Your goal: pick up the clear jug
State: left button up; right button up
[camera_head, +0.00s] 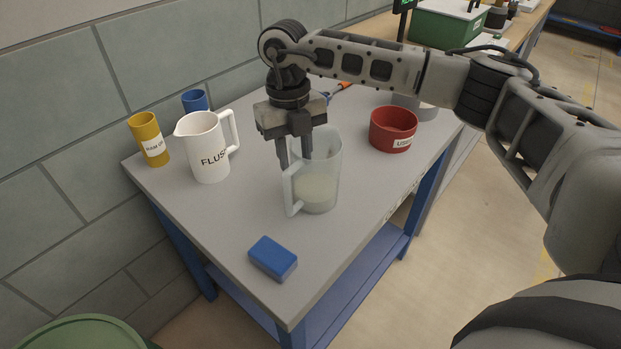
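The clear jug (322,178) stands upright on the grey table, with a pale content in its lower part. Its handle (291,191) is on the left side. My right gripper (294,165) points down at the jug's left side, with its fingers at the upper part of the handle. The two fingers look apart; I cannot tell whether they touch the handle. My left gripper is not in view.
A white jug marked FLUSH (205,150), a yellow cup (147,138) and a blue cup (195,101) stand at the left. A red bowl (393,129) is at the right. A blue block (272,258) lies near the front corner of the table (225,224).

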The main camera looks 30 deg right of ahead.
aim_at(299, 191)
jog(key=shift+s+f, duration=0.15)
jog(key=shift+f, duration=0.85)
jog(key=shift+s+f, duration=0.1)
jog(key=shift+f, duration=0.85)
grip_shut()
jog(key=shift+r, duration=0.15)
